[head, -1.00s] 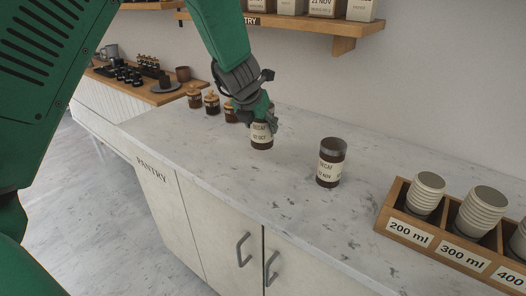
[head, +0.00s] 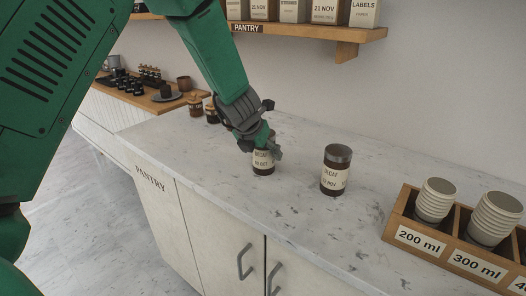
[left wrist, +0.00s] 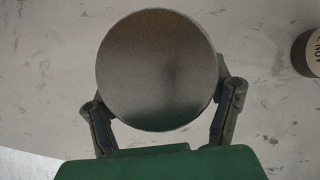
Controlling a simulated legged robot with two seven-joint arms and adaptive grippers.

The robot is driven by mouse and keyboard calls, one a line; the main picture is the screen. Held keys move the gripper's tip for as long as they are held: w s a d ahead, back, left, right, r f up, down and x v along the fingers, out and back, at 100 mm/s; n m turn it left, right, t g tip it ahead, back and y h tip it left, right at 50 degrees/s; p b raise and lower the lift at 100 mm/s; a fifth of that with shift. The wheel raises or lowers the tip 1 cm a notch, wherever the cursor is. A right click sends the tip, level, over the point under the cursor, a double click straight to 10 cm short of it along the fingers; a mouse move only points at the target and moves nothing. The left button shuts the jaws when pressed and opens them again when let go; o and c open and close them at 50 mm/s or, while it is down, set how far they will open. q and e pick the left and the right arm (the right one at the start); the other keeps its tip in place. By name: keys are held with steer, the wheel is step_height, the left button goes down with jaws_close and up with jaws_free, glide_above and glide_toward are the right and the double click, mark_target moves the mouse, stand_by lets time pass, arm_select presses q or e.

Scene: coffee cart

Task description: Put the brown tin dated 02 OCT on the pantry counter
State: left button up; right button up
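A brown tin (head: 263,165) with a cream label reading DECAF and a date ending in OCT is upright at the pantry counter (head: 215,190); the day on the label is hard to read. My left gripper (head: 266,150) is shut on this tin from above and behind. In the left wrist view its round dark lid (left wrist: 157,70) lies between the two fingers (left wrist: 165,115), which press on its sides. The tin's base looks at or very near the counter top. My right gripper is not in view.
A second brown DECAF tin (head: 336,170), dated NOV, stands to the right, apart. A wooden cup rack (head: 420,236) with cups is further right. Small wooden-lidded jars (head: 195,105) stand behind left. A shelf (head: 310,33) hangs above. The counter front is clear.

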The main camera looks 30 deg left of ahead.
arm_select(q)
steer(key=shift+a, duration=0.3)
steer(key=p+v, duration=0.3)
steer(key=v, duration=0.9)
steer(key=shift+d, duration=0.15)
steer(key=shift+r, duration=0.15)
